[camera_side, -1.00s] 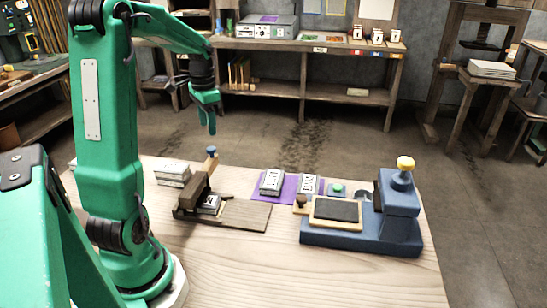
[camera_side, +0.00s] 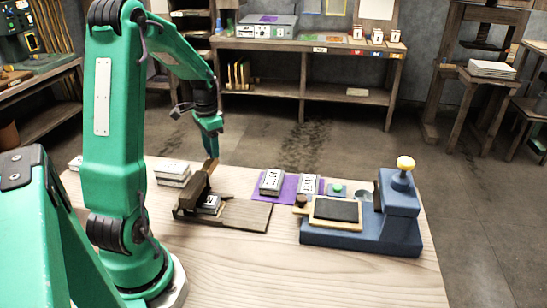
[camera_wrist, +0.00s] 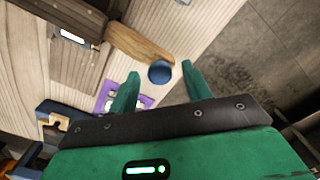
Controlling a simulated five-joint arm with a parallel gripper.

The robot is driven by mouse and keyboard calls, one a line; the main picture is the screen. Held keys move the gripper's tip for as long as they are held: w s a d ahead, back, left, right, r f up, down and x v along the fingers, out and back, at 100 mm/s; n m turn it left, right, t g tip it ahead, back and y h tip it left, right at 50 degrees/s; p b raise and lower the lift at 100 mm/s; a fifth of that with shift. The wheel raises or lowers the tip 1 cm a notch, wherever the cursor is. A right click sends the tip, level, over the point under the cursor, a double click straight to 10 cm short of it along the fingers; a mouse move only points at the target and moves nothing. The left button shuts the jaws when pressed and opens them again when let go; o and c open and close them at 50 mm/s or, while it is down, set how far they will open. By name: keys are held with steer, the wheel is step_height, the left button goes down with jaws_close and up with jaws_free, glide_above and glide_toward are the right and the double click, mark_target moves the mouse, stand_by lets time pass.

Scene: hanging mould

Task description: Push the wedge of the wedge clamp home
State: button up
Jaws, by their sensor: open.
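The wedge clamp (camera_side: 240,215) is a dark wooden device on the table; in the wrist view it shows at upper left (camera_wrist: 75,60). A grey block (camera_side: 209,204) sits in it. A tan wooden piece (camera_wrist: 138,43), apparently the wedge, sticks up from the clamp and ends in a blue knob (camera_wrist: 159,73). It also shows in the side view (camera_side: 210,170). My gripper (camera_wrist: 160,70) is open above the clamp, and the knob appears between its two green fingers. In the side view my gripper (camera_side: 212,155) hides the knob. I cannot tell whether the fingers touch it.
A purple mat (camera_side: 290,198) with two grey pieces lies right of the clamp. A blue press-like device (camera_side: 398,225) with a yellow knob stands further right. White stacked slabs (camera_side: 172,173) lie behind left. The table front is clear.

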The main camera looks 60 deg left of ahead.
mark_target(206, 168)
jaws_close()
steer(key=shift+s+d, duration=0.1)
steer(key=shift+s+d+r, duration=0.15)
steer(key=shift+s+d, duration=1.65)
steer(key=shift+d, duration=0.05)
jaws_free()
